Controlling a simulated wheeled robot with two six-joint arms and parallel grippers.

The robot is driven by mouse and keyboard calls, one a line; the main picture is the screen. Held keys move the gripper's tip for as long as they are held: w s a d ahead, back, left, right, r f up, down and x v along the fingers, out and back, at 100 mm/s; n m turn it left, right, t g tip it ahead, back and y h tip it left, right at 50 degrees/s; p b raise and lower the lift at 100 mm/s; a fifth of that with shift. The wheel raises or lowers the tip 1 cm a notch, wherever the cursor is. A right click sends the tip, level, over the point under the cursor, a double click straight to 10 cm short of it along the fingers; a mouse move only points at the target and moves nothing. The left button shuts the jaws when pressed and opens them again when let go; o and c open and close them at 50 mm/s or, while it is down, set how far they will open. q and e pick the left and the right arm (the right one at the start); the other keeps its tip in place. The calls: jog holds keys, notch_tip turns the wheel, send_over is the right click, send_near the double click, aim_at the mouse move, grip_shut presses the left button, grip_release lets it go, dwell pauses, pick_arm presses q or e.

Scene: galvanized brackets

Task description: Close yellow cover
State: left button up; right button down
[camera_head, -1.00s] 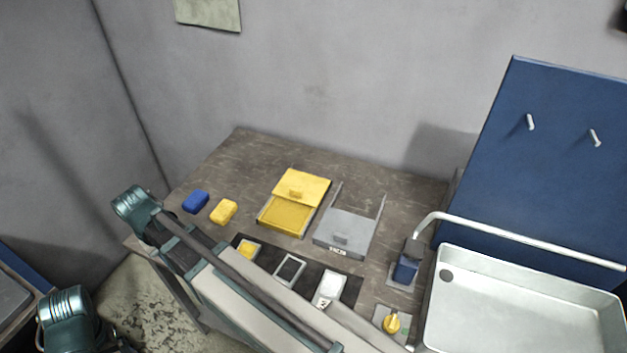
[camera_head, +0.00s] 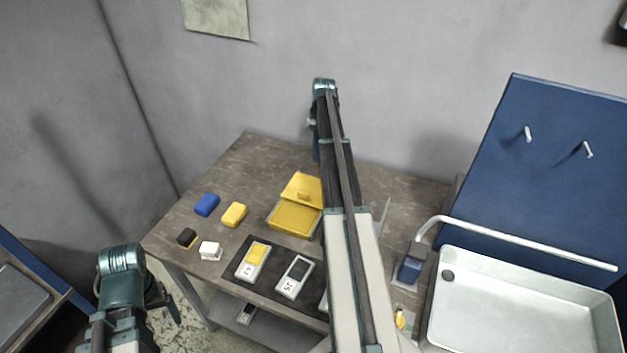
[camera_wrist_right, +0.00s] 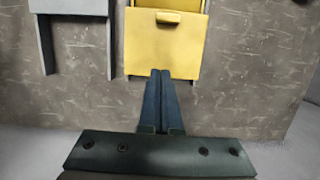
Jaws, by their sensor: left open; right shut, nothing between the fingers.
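The yellow cover (camera_head: 298,188) lies over the far part of a yellow tray (camera_head: 293,219), whose near part is uncovered. The cover has a small raised knob. The right arm hides the right side of both. In the right wrist view, the cover (camera_wrist_right: 165,46) hangs at the top, seen from its far side. My right gripper (camera_wrist_right: 160,73) is shut and empty, its fingertips at the cover's far edge; I cannot tell if they touch. It also shows in the head view (camera_head: 316,156). My left gripper (camera_head: 166,305) is open and empty at the lower left, away from the cover.
Blue (camera_head: 207,204), yellow (camera_head: 235,214), black (camera_head: 187,237) and white (camera_head: 210,250) blocks lie at the table's left. Numbered holders (camera_head: 293,277) stand in front on a dark mat. A grey slide frame (camera_wrist_right: 75,8) is beside the cover. A metal sink (camera_head: 525,300) is at right.

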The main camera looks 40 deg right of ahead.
aim_at(312, 188)
jog(key=shift+f, duration=0.15)
jog(key=b+x, duration=1)
jog(key=shift+a+f, duration=0.1)
jog(key=a, duration=0.1)
jog(key=s+a, duration=0.2)
jog(key=shift+a+r, duration=0.3)
jog(key=s+a, duration=0.2)
jog(key=a, duration=0.1)
jog(key=s+a, duration=0.1)
jog(key=a, duration=0.3)
jog(key=s+a, duration=0.2)
jog(key=a, duration=0.2)
jog(key=shift+s, duration=0.4)
jog(key=shift+w, duration=0.1)
